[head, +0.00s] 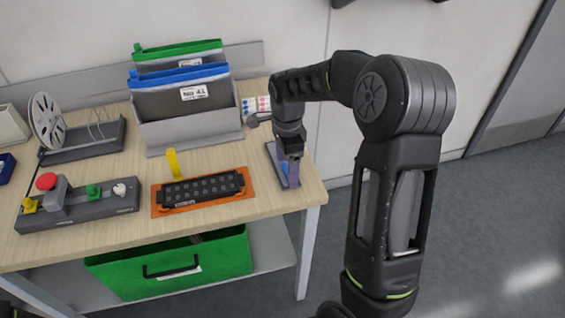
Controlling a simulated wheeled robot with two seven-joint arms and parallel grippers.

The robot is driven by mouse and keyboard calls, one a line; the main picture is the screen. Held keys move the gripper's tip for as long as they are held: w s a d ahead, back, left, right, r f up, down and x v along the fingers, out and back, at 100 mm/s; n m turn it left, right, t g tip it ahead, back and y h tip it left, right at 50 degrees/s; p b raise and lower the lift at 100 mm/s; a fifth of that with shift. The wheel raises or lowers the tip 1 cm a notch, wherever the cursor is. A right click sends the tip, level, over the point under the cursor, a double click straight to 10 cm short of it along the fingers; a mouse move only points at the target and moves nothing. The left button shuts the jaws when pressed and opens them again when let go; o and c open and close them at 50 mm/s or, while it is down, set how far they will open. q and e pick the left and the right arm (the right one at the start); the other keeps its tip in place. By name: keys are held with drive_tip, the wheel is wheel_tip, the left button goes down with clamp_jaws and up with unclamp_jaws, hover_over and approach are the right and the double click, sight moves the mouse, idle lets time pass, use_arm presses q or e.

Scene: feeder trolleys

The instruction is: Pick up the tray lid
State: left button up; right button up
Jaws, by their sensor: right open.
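My right gripper (292,176) points down at the right end of the table. Its sensor-side shape is seen edge-on, and it is open. It stands over a flat grey-blue piece (275,154), partly hidden behind it; I cannot tell whether they touch. A black gridded tray (203,189) lies on an orange plate (160,206) to the left of the gripper, with a yellow upright tab (172,162) behind it. I cannot tell for sure which piece is the tray lid.
A grey bin (190,132) with green-edged and blue-edged folders stands at the back. A button box (75,207) and a reel holder (85,143) fill the left of the wooden table (255,200). A green crate (115,277) sits on the shelf below. Floor is open at right.

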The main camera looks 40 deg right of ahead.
idle(0.6)
drive_tip(key=c, duration=1.5)
